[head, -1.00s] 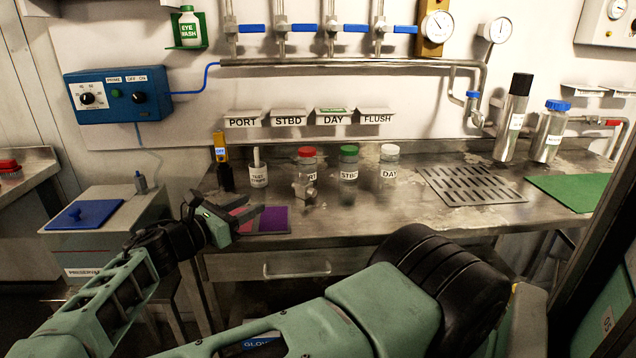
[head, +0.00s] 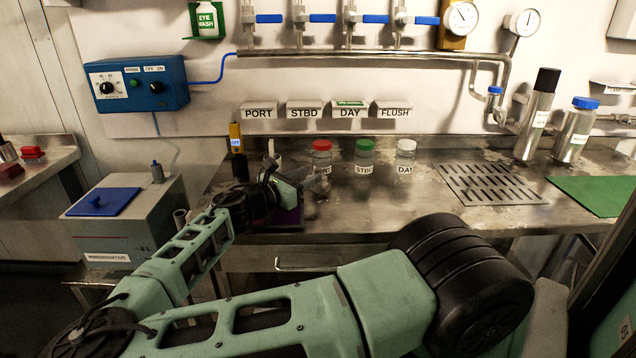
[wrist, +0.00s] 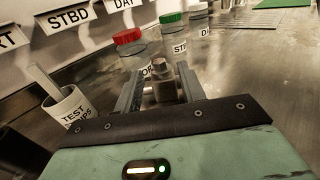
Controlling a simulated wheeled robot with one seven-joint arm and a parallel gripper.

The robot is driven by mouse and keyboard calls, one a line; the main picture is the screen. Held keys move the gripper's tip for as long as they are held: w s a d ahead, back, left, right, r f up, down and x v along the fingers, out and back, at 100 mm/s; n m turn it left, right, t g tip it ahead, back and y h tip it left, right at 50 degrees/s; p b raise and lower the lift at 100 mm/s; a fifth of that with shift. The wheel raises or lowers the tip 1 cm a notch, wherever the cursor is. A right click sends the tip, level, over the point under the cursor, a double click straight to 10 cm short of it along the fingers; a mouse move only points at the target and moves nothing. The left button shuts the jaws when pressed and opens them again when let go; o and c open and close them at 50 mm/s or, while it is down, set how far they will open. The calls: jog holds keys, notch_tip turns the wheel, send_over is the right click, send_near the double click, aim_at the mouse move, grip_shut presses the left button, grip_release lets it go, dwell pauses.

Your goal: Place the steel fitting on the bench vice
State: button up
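The steel fitting (wrist: 162,82) is a small metal block with a round stub on top. In the wrist view it stands on the steel bench between my gripper's two fingers (wrist: 161,85). The fingers look open around it, with a gap showing on the left side. I cannot clearly identify a bench vice; small red objects (head: 32,153) on the left bench are too small to name.
Just behind the fitting stand bottles with red (head: 322,146), green (head: 365,147) and white (head: 406,146) lids. The test strips cup (wrist: 69,108) is close on the left. A slotted drain plate (head: 490,184) and green mat (head: 600,195) lie to the right.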

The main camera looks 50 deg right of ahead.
aim_at(318, 169)
jog(key=d, duration=0.5)
jog(key=shift+s+r+p, duration=0.1)
jog(key=shift+p, duration=0.25)
grip_shut()
notch_tip(318, 169, up, 10)
jog(key=shift+r, duration=0.1)
